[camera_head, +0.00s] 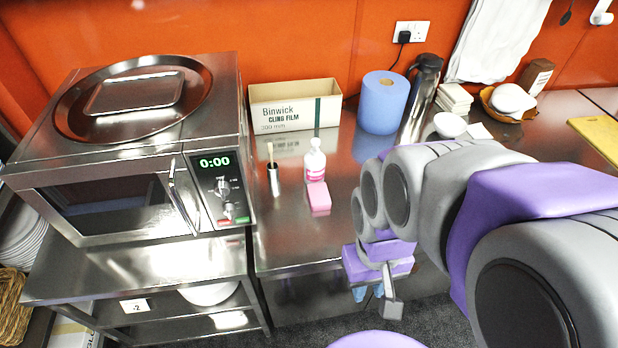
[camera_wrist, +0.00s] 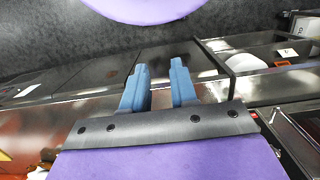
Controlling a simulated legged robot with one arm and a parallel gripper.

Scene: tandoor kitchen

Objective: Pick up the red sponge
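The sponge (camera_head: 319,196) is a small pinkish-red block on the steel counter in the head view. It sits directly in front of a clear bottle with a white cap and pink label (camera_head: 315,162). My gripper (camera_head: 369,291) hangs to the right of and lower than the sponge in the picture, in front of the counter's front edge and apart from the sponge. In the wrist view its two blue fingers (camera_wrist: 158,66) stand apart with nothing between them. I cannot make out the sponge in the wrist view.
The microwave (camera_head: 110,190) is further left. A cling film box (camera_head: 295,105), blue paper roll (camera_head: 383,102) and steel flask (camera_head: 420,95) stand behind. The counter in front of the sponge (camera_head: 290,240) is clear.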

